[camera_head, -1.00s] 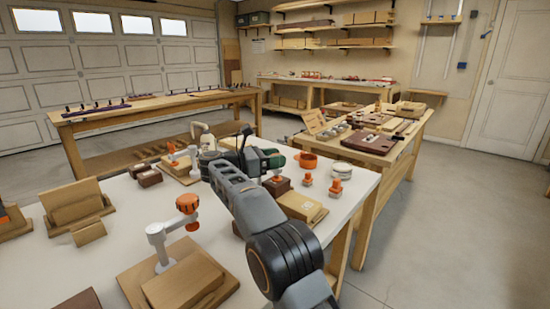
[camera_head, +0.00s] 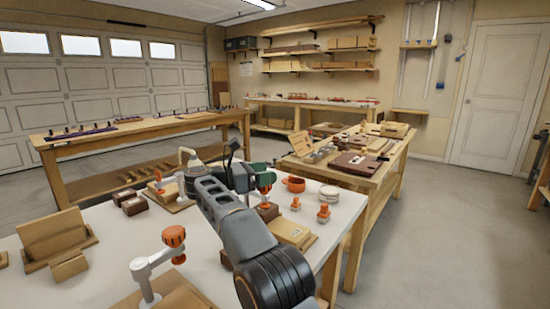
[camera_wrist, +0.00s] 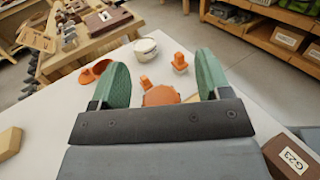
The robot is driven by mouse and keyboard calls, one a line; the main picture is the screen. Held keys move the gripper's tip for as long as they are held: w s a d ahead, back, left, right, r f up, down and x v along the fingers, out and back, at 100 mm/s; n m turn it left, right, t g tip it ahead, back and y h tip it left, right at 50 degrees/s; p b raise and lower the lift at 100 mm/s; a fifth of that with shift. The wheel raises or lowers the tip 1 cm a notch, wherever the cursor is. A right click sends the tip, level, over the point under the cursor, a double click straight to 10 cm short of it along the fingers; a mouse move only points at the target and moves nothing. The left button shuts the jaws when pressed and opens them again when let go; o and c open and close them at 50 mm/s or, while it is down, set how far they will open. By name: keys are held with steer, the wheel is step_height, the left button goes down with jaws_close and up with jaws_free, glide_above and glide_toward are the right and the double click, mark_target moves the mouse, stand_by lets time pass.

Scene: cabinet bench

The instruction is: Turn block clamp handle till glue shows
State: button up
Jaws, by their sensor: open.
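My gripper (camera_wrist: 162,82) is open in the wrist view, its two green fingers apart. An orange clamp handle (camera_wrist: 160,95) shows between and below them, partly hidden by the gripper body; I cannot tell contact. In the head view my gripper (camera_head: 262,176) is over the white table, with an orange handle (camera_head: 265,188) just under it. Another clamp with an orange knob (camera_head: 173,236) and white arm stands on a wooden block at the near left. A further clamp (camera_head: 159,182) stands farther back. I see no glue; the clamped joint under my gripper is hidden.
A wooden block (camera_head: 289,230) lies nearer. Dark brown blocks (camera_head: 133,204) and a wooden stand (camera_head: 55,235) are left. The right-hand floor is clear.

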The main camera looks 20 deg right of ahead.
steer(key=s+r, duration=0.9)
steer(key=s, duration=0.4)
steer(key=shift+s, duration=0.3)
stand_by(1.4)
